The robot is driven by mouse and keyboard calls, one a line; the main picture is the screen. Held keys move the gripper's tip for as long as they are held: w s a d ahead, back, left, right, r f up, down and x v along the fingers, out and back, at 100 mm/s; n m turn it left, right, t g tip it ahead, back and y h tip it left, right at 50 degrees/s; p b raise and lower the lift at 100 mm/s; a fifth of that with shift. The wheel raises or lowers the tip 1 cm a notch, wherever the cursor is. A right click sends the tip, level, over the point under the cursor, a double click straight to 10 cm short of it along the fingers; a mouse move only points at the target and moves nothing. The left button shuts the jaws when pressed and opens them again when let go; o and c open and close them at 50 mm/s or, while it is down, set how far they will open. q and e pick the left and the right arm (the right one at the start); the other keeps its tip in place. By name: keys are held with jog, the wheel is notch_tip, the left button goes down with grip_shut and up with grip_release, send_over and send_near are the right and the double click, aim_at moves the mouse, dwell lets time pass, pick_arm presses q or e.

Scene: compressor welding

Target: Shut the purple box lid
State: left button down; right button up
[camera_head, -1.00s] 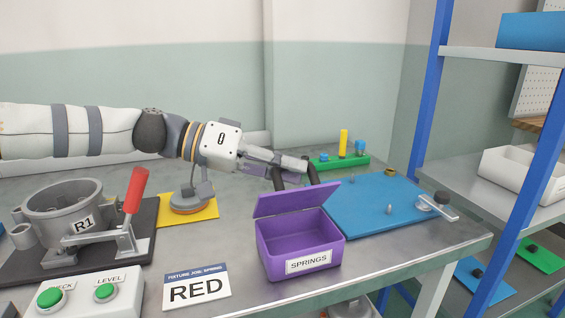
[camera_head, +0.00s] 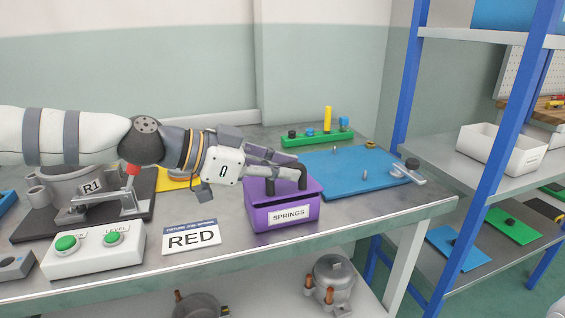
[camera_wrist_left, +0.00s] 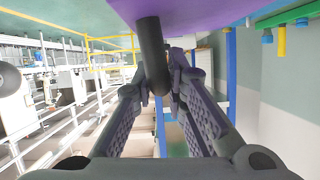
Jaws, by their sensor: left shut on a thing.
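The purple box (camera_head: 259,220), with a SPRINGS label on its front, stands on the grey workbench near its front edge. Its purple lid (camera_head: 313,187) is low over the box in the head view. Whether it lies flush with the rim I cannot tell, as my gripper covers part of it. The lid carries a black handle (camera_wrist_left: 152,50), seen in the left wrist view below the purple surface. My left gripper (camera_head: 285,172) is over the box with its fingers shut on this handle. It also shows in the left wrist view (camera_wrist_left: 163,85). My right gripper is not in view.
A RED card (camera_head: 191,238) and a white box with green buttons (camera_head: 92,250) lie left of the purple box. A blue mat (camera_head: 345,172) with small parts is behind right. A green rack (camera_head: 318,138) stands behind. Blue-posted shelving (camera_head: 510,110) is at right.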

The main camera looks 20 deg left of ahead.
pick_arm(q)
jog(key=shift+s+d+f, duration=0.15)
jog(key=shift+s+f, duration=0.1)
jog(key=shift+f, duration=0.2)
jog(key=c, duration=1.6)
grip_release()
jog(key=v, duration=1.2)
